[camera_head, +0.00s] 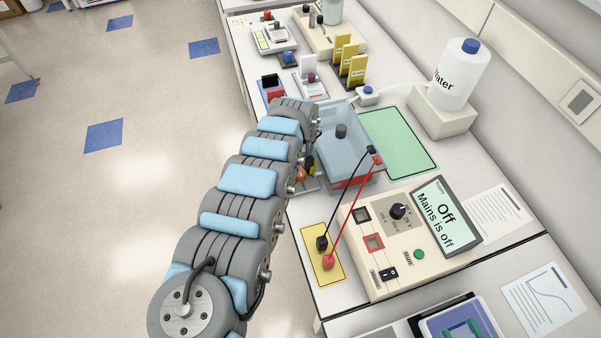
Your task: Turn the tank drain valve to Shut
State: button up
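The gel tank (348,165), a clear bluish box, stands on the bench just right of my arm. My arm comes up from the bottom of the picture and bends down at its far end, beside the tank's left side. A small orange part (300,175) shows between my arm and the tank's near left side. I cannot tell if it is the drain valve. Dark and yellow bits show next to it, possibly part of my gripper. My arm hides the rest, so the fingers, the valve's setting and any contact are not visible.
A power supply (395,245) reads "Off, Mains is off". Black and red leads run from the tank to a yellow plate (321,254). A green mat (398,142) and a water bottle (460,75) are to the right. Racks and small equipment fill the far bench.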

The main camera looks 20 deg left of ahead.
grip_shut()
jog(key=n+p, duration=0.2)
jog(key=n, duration=0.2)
jog(key=shift+d, duration=0.1)
jog(key=n+p, duration=0.1)
jog(key=n, duration=0.8)
jog(key=shift+w+f+n+p, duration=0.1)
jog(key=shift+w+n+p, duration=0.05)
jog(key=shift+n+p, duration=0.2)
jog(key=shift+n, duration=2.05)
